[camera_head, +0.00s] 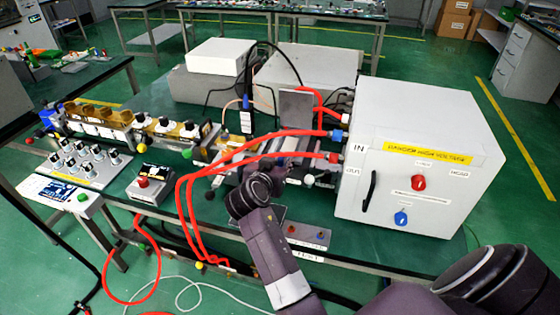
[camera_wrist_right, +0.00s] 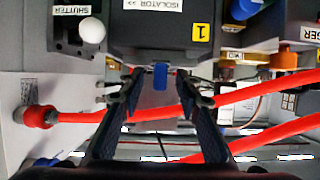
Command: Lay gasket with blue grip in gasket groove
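In the right wrist view, the fingers of my right gripper (camera_wrist_right: 161,88) stand apart, one on each side of a small blue grip (camera_wrist_right: 160,75). Gaps show between the blue grip and both fingertips. The grip sits just below the dark isolator block (camera_wrist_right: 160,30), which is labelled "ISOLATOR" and carries a yellow "1" tag. I cannot make out the gasket itself or the gasket groove. In the head view, my dark right wrist reaches over the bench to the waveguide parts and hides the fingers. My left gripper is not in view.
Red hoses (camera_head: 185,205) loop beside my right wrist and run to the white microwave box (camera_head: 410,150); they also cross behind the fingers in the right wrist view (camera_wrist_right: 270,90). A grey upright panel (camera_head: 296,108) stands behind. A labelled switch plate (camera_head: 305,236) lies near the bench's front edge.

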